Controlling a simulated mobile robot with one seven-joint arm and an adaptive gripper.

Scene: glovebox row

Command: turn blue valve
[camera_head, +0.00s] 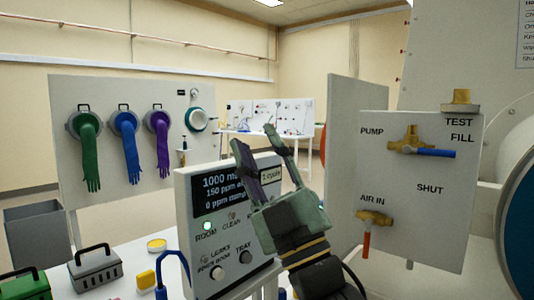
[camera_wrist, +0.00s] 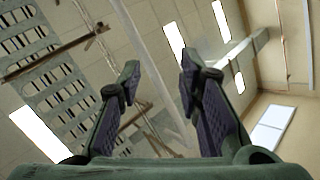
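The blue valve handle (camera_head: 430,153) is on the brass PUMP valve (camera_head: 408,139), on the white panel at the right of the head view. The handle lies about level and points right. My gripper (camera_head: 254,137) is in front of the grey control box, left of the valve and well apart from it. Its fingers point up and are spread, with nothing between them. In the wrist view my fingers (camera_wrist: 157,80) are apart against the ceiling, and no valve shows there.
A valve with an orange-red handle (camera_head: 366,243) sits below at AIR IN. A brass fitting (camera_head: 459,101) tops the panel (camera_head: 455,215). The control box (camera_head: 195,195) stands behind my gripper. Gloves (camera_head: 130,150) hang on a far board. Grey and green boxes (camera_head: 95,268) sit lower left.

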